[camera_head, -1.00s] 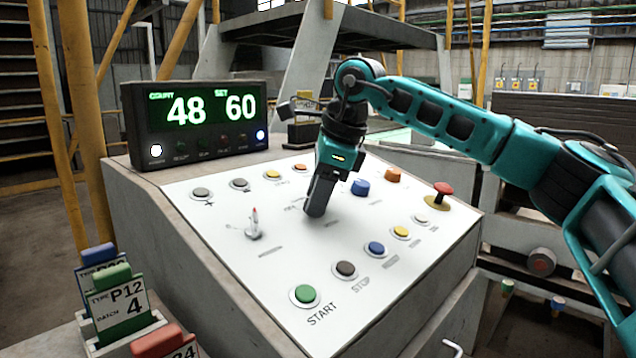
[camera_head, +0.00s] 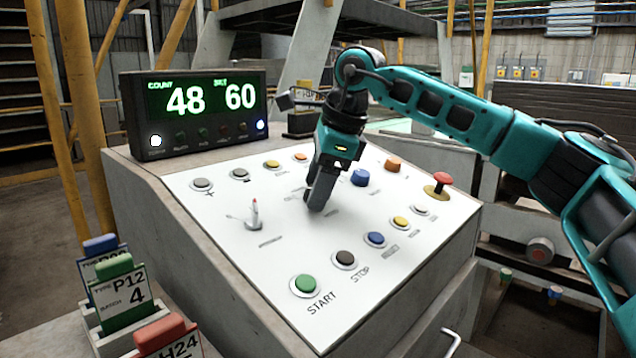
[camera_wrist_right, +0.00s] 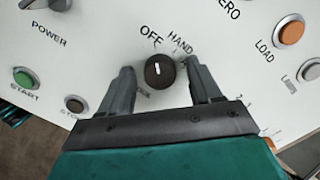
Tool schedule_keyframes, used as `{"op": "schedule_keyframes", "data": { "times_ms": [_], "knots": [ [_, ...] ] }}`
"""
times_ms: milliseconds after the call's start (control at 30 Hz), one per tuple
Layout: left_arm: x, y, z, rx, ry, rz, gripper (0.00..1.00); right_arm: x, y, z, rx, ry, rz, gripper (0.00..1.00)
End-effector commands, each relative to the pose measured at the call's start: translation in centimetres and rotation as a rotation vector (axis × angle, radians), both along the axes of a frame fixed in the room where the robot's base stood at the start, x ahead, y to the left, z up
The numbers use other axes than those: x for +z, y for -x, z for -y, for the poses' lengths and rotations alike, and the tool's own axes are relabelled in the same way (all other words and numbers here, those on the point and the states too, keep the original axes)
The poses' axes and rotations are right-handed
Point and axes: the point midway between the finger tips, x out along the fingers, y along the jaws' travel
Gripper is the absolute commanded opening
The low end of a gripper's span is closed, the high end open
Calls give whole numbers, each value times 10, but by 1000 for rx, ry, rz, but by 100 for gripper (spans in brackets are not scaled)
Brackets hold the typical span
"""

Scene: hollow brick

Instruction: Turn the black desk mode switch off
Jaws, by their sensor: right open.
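My right gripper (camera_head: 314,205) points down at the middle of the white sloping control panel (camera_head: 215,215). In the right wrist view its two fingers (camera_wrist_right: 160,90) are open, one on each side of a round black knob (camera_wrist_right: 159,74). A gap shows on both sides of the knob, so the fingers do not look closed on it. The knob has a short white mark pointing roughly up in the picture, near the labels OFF and HAND. A third label at its lower left is partly hidden by a finger. In the head view the gripper hides the knob. My left gripper is not in view.
A lever switch (camera_head: 253,215) stands left of the gripper. A blue button (camera_head: 360,178), an orange button (camera_head: 393,165) and a red mushroom button (camera_head: 442,180) lie to the right. A green START button (camera_head: 305,286) is in front. A display (camera_head: 195,110) reads 48 and 60.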

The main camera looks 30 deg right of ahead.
Motion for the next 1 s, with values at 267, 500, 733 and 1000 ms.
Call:
{"op": "schedule_keyframes", "data": {
  "times_ms": [267, 500, 733, 1000],
  "knots": [
    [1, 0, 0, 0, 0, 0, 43, 6, 2, 1, -1, 0, 0, 64],
    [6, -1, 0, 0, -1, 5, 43, 48, 15, 9, 0, -2, 4, 64],
    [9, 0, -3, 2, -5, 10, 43, 93, 31, 18, 0, -1, 3, 64],
    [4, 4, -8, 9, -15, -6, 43, 119, 40, 24, 0, -1, 0, 64]
  ]
}}
